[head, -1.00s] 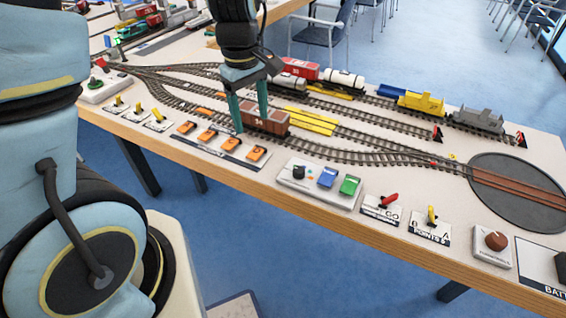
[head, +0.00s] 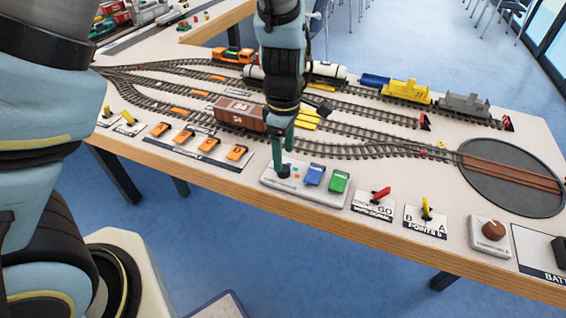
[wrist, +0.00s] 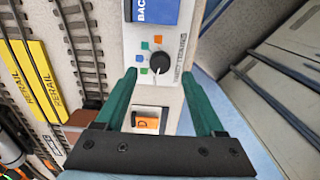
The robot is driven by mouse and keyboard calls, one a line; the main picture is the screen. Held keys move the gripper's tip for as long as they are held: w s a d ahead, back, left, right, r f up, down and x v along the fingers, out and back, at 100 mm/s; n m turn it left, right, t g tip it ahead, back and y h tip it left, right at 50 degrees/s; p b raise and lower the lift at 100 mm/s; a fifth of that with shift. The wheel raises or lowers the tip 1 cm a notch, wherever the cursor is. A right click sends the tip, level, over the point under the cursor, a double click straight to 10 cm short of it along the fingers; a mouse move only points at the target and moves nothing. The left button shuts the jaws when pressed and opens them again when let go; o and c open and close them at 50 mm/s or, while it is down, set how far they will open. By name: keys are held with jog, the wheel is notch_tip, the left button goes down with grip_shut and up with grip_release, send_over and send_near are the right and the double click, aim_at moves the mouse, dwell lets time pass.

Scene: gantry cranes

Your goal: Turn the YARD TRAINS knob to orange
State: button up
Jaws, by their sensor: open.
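The YARD TRAINS knob (wrist: 160,62) is small, round and black, on a pale panel (wrist: 172,20) in the wrist view. Small orange, green and blue squares lie around one side of it. Which square its pointer faces is too small to tell surely. My gripper (wrist: 160,74) is open, with one green finger on either side of the knob. Whether the fingers touch it I cannot tell. In the head view my gripper (head: 282,158) points down over the left end of the same panel (head: 270,172) and partly hides the knob.
Blue (head: 314,175) and green (head: 339,181) switches sit beside the knob on the panel. Orange switches (head: 209,145) lie to the left. A red lever (head: 381,194) stands to the right. A brown wagon (head: 238,116) stands on the track behind.

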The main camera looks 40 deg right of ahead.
aim_at(284, 168)
jog(key=shift+f, duration=2.15)
grip_shut()
